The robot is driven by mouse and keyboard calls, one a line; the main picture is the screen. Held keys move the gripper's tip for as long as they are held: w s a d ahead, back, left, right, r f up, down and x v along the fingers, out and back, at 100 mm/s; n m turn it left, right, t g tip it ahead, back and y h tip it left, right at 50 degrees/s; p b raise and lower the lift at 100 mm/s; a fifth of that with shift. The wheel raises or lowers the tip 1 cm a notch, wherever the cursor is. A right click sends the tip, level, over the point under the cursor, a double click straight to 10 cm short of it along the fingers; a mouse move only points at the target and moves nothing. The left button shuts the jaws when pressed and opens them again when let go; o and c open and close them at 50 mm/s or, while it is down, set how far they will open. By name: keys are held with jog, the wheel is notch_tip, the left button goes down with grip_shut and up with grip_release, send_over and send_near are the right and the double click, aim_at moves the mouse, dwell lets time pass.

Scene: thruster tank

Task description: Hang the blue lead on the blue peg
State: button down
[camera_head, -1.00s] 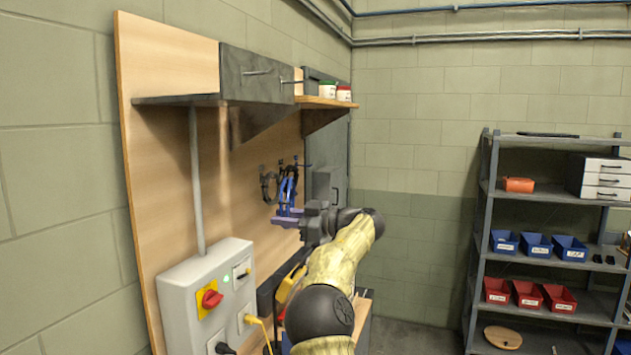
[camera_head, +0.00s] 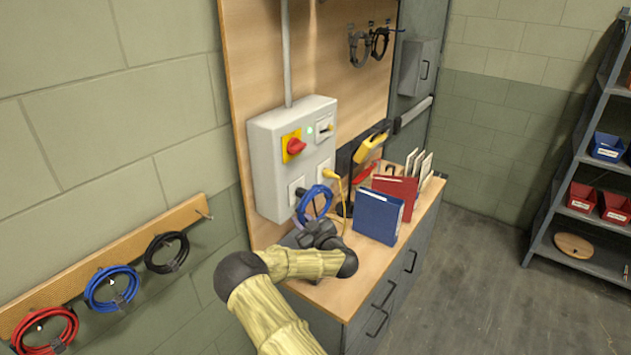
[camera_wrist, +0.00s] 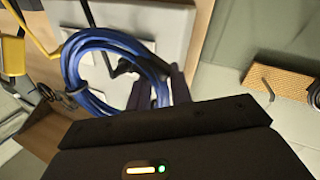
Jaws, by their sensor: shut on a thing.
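My gripper (camera_head: 312,224) is shut on a coiled blue lead (camera_head: 301,206), held up in front of the grey control box. In the wrist view the blue coil (camera_wrist: 72,68) stands out beyond the dark fingers (camera_wrist: 168,88), with a black connector across its ring. Higher on the wooden panel, a dark coil (camera_head: 353,48) and a black coil (camera_head: 373,46) hang from pegs. A thin, slightly bluish peg (camera_head: 395,29) sticks out beside them, apparently bare; its colour is hard to judge.
The control box (camera_head: 265,160) stands close behind the held coil. A blue binder (camera_head: 378,216) and red folder (camera_head: 397,190) stand on the bench (camera_head: 345,287). A wall rack (camera_head: 65,287) at left holds red, blue and black coils, plus one bare peg (camera_head: 204,215).

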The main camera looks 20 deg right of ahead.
jog(key=s+a+f+m+h+b, duration=0.2)
jog(key=s+f+h, duration=0.3)
jog(key=s+f, duration=1.3)
jog(key=shift+s+a+f+m+t+h+b, duration=0.3)
jog(key=shift+s+m+t+b, duration=0.1)
jog(key=shift+s+m+b, duration=0.3)
jog(key=shift+d, duration=0.15)
